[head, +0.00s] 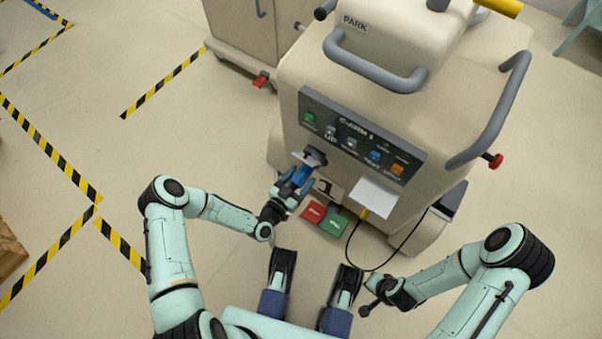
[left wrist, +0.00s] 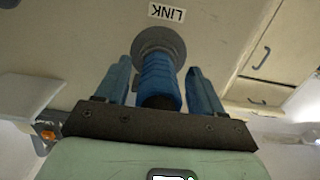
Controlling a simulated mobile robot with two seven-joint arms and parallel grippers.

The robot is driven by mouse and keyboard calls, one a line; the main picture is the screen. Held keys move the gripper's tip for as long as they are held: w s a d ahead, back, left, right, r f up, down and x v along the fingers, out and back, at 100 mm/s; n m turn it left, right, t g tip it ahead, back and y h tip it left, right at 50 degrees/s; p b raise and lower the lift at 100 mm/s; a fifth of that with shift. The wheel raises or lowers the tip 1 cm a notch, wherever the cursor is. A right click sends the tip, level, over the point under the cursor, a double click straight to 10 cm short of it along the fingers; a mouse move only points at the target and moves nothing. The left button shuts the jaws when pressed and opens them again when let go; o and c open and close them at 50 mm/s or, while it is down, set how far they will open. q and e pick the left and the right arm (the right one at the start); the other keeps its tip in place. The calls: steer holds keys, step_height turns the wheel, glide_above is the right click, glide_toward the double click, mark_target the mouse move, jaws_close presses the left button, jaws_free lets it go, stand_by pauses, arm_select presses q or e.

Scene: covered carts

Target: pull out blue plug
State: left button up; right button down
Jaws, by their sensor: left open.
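The blue plug (head: 303,174) is in the front of the beige cart, below the button panel. In the left wrist view the blue ribbed plug (left wrist: 158,82) sits in a round grey socket (left wrist: 160,42) under an upside-down LINK label. My left gripper (head: 291,184) is at the plug. In the left wrist view its two blue fingers (left wrist: 160,88) stand open on either side of the plug, with a small gap showing on each side. My right gripper (head: 368,308) is low at the right, away from the cart, and its jaws are too small to read.
The cart (head: 300,135) has grey handles and a panel of coloured buttons (head: 355,142). A white flap (head: 374,198) juts out to the right, with a black cable (head: 349,245) hanging below. Red (head: 313,212) and green (head: 335,222) pedals lie beneath. Open floor is at left.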

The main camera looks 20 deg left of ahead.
mark_target(294, 184)
arm_select(q)
steer(key=shift+w+d+r+t, duration=0.15)
steer(key=shift+w+d+r, duration=0.05)
steer(key=shift+w+r, duration=0.35)
steer(key=shift+w+d+r+t, duration=0.15)
steer(key=shift+w+r, duration=0.25)
steer(key=shift+w, duration=0.15)
jaws_close()
steer(key=shift+p+v, duration=0.6)
steer(key=shift+v, duration=0.3)
steer(key=shift+s, duration=0.3)
steer(key=shift+p+v, duration=0.55)
steer(key=shift+v, duration=1.05)
steer(key=shift+a+f, duration=0.1)
steer(key=shift+f, duration=0.1)
steer(key=shift+s, duration=0.1)
